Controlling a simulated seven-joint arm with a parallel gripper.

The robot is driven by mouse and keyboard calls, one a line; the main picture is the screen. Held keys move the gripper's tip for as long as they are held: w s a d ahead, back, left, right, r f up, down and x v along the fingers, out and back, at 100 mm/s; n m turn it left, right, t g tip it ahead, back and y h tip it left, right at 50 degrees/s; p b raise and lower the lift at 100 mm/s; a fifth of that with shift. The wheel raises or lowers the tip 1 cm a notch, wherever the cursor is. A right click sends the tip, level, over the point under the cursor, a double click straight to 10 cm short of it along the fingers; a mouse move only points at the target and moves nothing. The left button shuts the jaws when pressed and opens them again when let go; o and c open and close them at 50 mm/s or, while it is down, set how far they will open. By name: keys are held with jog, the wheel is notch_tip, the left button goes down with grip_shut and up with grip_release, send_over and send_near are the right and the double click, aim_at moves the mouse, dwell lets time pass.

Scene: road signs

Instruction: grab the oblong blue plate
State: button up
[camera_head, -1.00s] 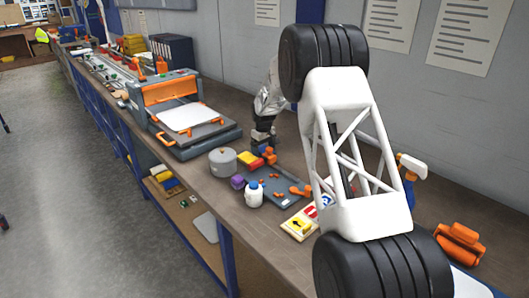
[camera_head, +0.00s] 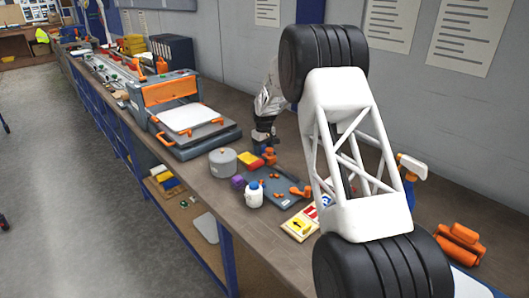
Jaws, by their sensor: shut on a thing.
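My gripper (camera_head: 263,137) is small and dark at the end of a silver-covered wrist, over the bench behind the tool tray. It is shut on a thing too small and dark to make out. I cannot clearly identify an oblong blue plate. A row of sign plates lies on the bench in front of my white arm: a yellow one with a black arrow (camera_head: 299,227), a red and white one (camera_head: 311,212), and a blue and white one (camera_head: 326,200) partly hidden by my arm.
A grey tray (camera_head: 268,184) with orange parts, a white bottle (camera_head: 254,194) and a grey round pot (camera_head: 223,162) stand nearby. An orange-and-grey machine (camera_head: 180,115) is at left. A spray bottle (camera_head: 411,175) and orange rollers (camera_head: 460,243) are at right. A wall runs behind.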

aim_at(264, 149)
notch_tip(264, 149, up, 10)
dwell(0.8)
jog(key=shift+d, duration=0.1)
dwell(0.5)
